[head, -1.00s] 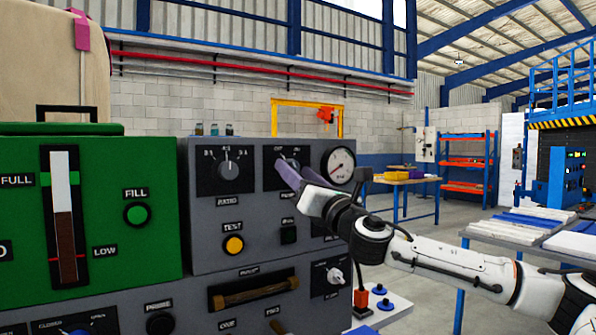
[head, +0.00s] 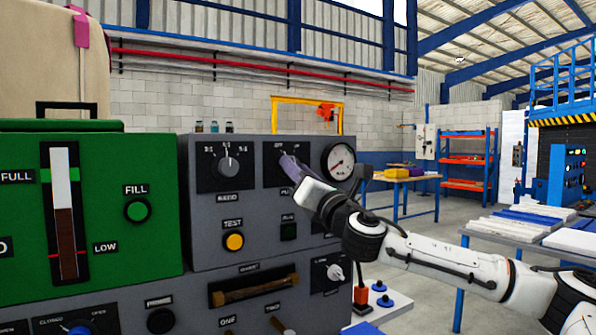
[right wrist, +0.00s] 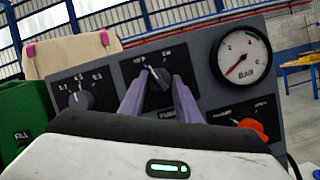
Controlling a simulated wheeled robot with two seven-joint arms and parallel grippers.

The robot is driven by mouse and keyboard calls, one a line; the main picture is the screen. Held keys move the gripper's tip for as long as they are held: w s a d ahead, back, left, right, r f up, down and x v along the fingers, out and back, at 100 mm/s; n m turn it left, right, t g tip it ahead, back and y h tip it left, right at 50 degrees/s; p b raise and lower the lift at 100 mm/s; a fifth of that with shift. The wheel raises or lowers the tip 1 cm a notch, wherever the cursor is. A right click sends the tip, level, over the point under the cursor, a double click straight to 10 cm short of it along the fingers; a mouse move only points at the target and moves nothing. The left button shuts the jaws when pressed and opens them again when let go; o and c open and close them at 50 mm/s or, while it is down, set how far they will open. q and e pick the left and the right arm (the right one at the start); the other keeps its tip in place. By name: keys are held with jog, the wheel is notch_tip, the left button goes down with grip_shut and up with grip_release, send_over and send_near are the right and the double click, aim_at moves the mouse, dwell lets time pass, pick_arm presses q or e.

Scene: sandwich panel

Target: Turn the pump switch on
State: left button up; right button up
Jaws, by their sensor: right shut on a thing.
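The pump switch is a dark rotary knob on the grey panel (head: 206,258), beside the round pressure gauge (head: 338,161). In the right wrist view the knob (right wrist: 158,77) sits between the two purple fingers of my right gripper (right wrist: 158,92), with small OFF and ON marks above it. Its white pointer leans up and left toward the OFF side in that tilted view. The label below the knob is partly covered. My left gripper is not in view.
Left of the switch is the RATIO knob (head: 228,163). A green level unit (head: 100,240) stands at left.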

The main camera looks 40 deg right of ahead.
jog(key=m+g+h, duration=0.1)
jog(key=m, duration=0.3)
jog(key=m+g+h+p, duration=0.1)
jog(key=m+g, duration=0.1)
jog(key=m, duration=0.2)
jog(key=m+g+h+p, duration=0.1)
jog(key=m+h, duration=0.1)
jog(key=m, duration=0.3)
jog(key=shift+w+a+r, duration=0.1)
jog(key=shift+a+r, duration=0.1)
jog(key=shift+a, duration=0.15)
jog(key=shift+m+g+p, duration=0.3)
jog(key=shift+m, duration=0.1)
jog(key=o, duration=1)
